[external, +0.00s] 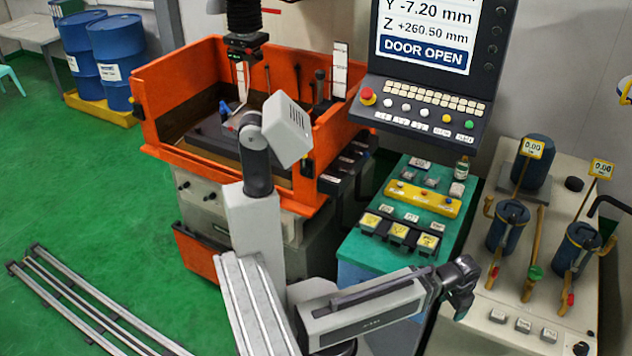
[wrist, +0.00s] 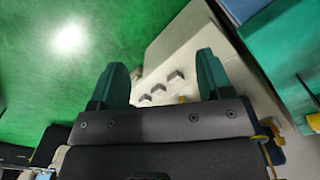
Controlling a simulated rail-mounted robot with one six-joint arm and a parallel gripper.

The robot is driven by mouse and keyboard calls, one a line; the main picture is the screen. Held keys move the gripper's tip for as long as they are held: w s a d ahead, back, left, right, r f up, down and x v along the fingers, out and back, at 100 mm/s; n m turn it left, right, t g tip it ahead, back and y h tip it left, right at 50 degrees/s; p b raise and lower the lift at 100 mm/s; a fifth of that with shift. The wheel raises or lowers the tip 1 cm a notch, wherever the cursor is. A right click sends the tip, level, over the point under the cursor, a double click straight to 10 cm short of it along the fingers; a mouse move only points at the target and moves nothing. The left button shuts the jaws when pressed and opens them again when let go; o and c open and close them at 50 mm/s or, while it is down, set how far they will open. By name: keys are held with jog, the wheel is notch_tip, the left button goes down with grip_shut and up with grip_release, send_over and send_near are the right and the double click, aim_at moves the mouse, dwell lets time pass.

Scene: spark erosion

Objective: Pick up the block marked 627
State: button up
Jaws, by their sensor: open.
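Several small grey blocks sit in a row along the front edge of the beige bench, among them a left one (external: 498,315), a middle one (external: 523,325) and a right one (external: 549,335). The wrist view shows small grey blocks (wrist: 175,75) on a pale surface, between and beyond my fingers. More small pale blocks (external: 412,218) lie on the green-topped stand. I cannot read 627 on any of them. My gripper (external: 463,300) is open and empty, left of the beige bench's row and above the floor side. Its two teal fingers also show in the wrist view (wrist: 161,80).
The beige bench (external: 480,335) carries blue cylinders (external: 508,228) with upright yellow handles. The green-topped stand (external: 350,243) has a yellow rack (external: 424,199) and dark trays. An orange machine tank (external: 185,72) stands behind.

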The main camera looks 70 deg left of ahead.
jog(key=w+f+n+b, duration=0.2)
jog(key=w+f+b, duration=0.45)
jog(key=w, duration=0.25)
jog(key=n+b, duration=0.5)
jog(key=n, duration=1.2)
send_over(498, 314)
notch_tip(498, 314, down, 7)
jog(key=n, duration=0.7)
notch_tip(498, 314, down, 11)
jog(key=b, duration=1.1)
jog(key=shift+w+r, duration=0.1)
jog(key=shift+r, duration=0.3)
jog(key=c, duration=1.3)
notch_tip(498, 314, up, 10)
jog(key=p, duration=1)
jog(key=shift+r+p, duration=0.15)
jog(key=shift+p, duration=0.25)
